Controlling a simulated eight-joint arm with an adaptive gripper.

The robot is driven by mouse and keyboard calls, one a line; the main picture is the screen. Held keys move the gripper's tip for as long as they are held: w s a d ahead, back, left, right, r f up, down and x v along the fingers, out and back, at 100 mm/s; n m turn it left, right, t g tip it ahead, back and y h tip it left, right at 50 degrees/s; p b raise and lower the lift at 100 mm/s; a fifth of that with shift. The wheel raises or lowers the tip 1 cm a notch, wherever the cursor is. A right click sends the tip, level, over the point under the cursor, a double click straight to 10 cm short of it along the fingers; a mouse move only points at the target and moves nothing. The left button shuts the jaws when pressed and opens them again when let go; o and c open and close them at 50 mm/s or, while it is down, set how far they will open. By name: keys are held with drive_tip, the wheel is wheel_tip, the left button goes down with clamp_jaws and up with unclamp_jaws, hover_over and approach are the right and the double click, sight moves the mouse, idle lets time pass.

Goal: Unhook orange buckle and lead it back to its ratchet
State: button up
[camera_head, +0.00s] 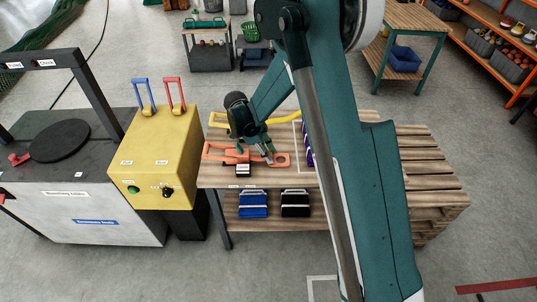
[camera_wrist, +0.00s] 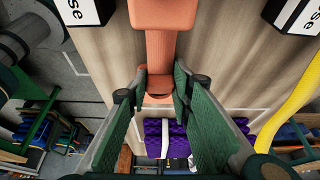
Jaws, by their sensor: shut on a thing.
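In the head view my gripper (camera_head: 266,157) is low over the wooden bench (camera_head: 213,179), among the orange parts (camera_head: 226,153). An orange loop (camera_head: 282,160) shows just right of the fingers. Which orange part is the ratchet, and whether the buckle is hooked on anything, I cannot tell.
A yellow strap (camera_wrist: 292,105) lies at the right in the wrist view. A purple bundle (camera_wrist: 178,140) with a white band is beyond the fingertips. White label blocks stand beside the buckle. Left of the bench is a yellow control box (camera_head: 150,160) with two handles.

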idle(0.3)
drive_tip(key=o, duration=1)
drive_tip(key=shift+a+r, duration=0.1)
drive_tip(key=v, duration=1.1)
drive_tip(key=shift+a+r, duration=0.15)
drive_tip(key=shift+r, duration=0.2)
